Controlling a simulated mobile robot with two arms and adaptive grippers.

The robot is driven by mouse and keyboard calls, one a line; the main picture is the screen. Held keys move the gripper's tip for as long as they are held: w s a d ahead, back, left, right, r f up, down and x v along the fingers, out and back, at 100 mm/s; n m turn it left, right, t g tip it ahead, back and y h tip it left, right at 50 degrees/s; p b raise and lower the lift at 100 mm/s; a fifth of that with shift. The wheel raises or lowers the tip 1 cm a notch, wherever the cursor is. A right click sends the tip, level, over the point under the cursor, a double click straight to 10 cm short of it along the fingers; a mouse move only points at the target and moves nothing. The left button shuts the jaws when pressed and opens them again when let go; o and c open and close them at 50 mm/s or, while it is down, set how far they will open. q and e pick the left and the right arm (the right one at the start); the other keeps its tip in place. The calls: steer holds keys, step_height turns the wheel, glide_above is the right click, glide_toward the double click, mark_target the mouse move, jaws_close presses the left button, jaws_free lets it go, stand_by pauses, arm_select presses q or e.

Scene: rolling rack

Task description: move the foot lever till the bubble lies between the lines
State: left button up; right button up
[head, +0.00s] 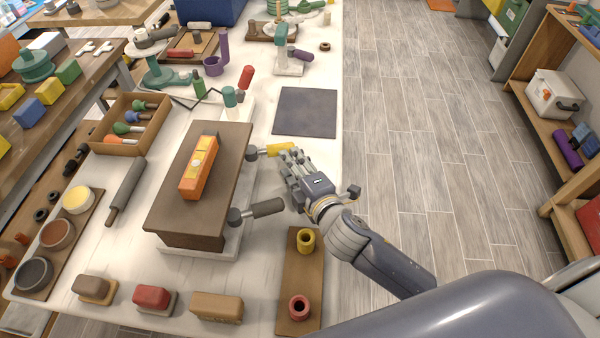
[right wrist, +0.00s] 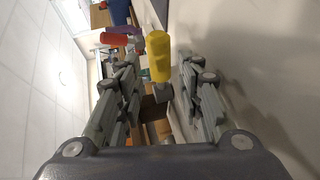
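An orange spirit level (head: 190,180) lies on the brown board (head: 222,160) of a raised platform. A pale vial (head: 201,160) shows on its top; bubble and lines are too small to make out. Two foot levers stick out on the platform's right side: one with a yellow handle (head: 280,149), one with a dark brown handle (head: 266,207). My right gripper (head: 288,163) is beside the yellow handle. In the right wrist view, the yellow handle (right wrist: 158,56) shows beyond and between the spread fingers (right wrist: 160,92); contact is not visible. My left gripper is not in view.
A dark square mat (head: 305,112) lies behind the right gripper. A brown strip (head: 292,265) with a yellow ring and a red ring lies in front. A dark roller (head: 126,190) and a wooden tray (head: 120,148) stand left of the platform. Floor is clear on the right.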

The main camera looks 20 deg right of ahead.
steer(key=shift+v, duration=2.1)
